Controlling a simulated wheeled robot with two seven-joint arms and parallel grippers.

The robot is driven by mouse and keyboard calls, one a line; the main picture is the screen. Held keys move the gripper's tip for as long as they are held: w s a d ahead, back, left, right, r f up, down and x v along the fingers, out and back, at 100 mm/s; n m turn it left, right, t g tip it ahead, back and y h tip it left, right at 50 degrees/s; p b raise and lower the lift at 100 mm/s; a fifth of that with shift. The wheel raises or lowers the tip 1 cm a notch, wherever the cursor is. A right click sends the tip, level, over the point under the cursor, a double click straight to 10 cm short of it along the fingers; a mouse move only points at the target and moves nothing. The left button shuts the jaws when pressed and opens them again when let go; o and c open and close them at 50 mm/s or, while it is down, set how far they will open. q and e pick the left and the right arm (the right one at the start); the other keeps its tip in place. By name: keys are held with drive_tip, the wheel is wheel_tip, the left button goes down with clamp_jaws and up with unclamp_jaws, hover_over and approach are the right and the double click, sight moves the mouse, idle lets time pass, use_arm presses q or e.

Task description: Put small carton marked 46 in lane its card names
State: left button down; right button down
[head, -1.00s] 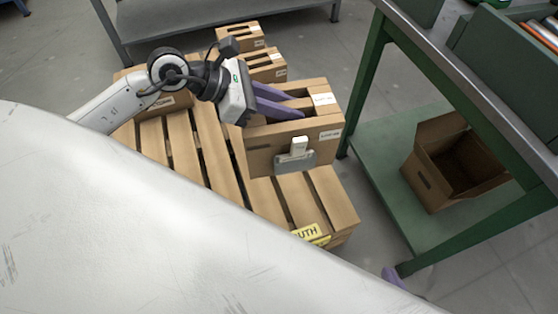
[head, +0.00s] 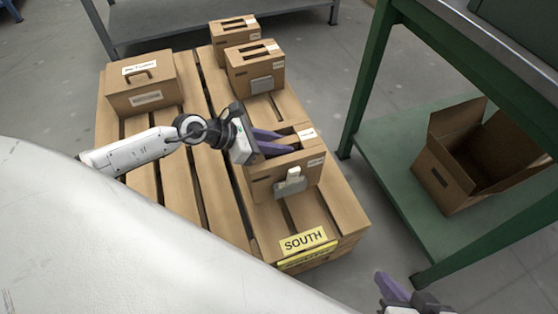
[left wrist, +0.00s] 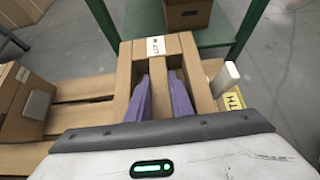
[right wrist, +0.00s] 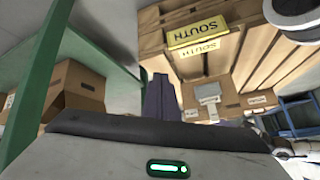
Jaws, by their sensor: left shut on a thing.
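A small brown carton (head: 270,186) with an open divided top and white labels is in my left gripper (head: 275,142). The purple fingers reach into its top and are shut on the middle divider (left wrist: 166,75). The carton is upright at the pallet's SOUTH end; I cannot tell whether it touches the slats. A grey plate with a white tab (head: 291,180) is on its front face. Its label is too small to read. My right gripper (right wrist: 161,95) is shut and empty, low at the right in the head view (head: 392,288).
The slatted pallet (head: 215,190) bears a yellow SOUTH sign (head: 303,240). Two similar cartons (head: 256,70) (head: 232,33) stand behind in the same row. A larger handled carton (head: 142,85) stands at back left. A green bench (head: 365,75) with an open box (head: 440,175) on its shelf is right.

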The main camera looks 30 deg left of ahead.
sight(280, 155)
use_arm(q)
drive_tip(key=shift+w+f, duration=0.15)
drive_tip(key=shift+f, duration=0.25)
wheel_tip(280, 155, down, 3)
drive_tip(key=shift+b, duration=1.05)
drive_tip(key=shift+f, duration=0.2)
use_arm(e)
drive_tip(key=shift+w+a+r+t+y, duration=0.25)
drive_tip(key=shift+a+r, duration=0.15)
drive_tip(key=shift+r, duration=0.1)
drive_tip(key=shift+w+a+r+t+y, duration=0.15)
drive_tip(key=shift+a+r+t+y, duration=0.1)
drive_tip(key=shift+a+r, duration=0.2)
use_arm(q)
drive_tip(key=shift+f, duration=0.15)
drive_tip(key=c, duration=1.9)
unclamp_jaws()
drive_tip(key=shift+f, duration=0.2)
drive_tip(key=shift+c, duration=0.2)
drive_tip(key=o, duration=0.4)
use_arm(e)
drive_tip(key=shift+r, duration=0.1)
drive_tip(key=shift+r, duration=0.1)
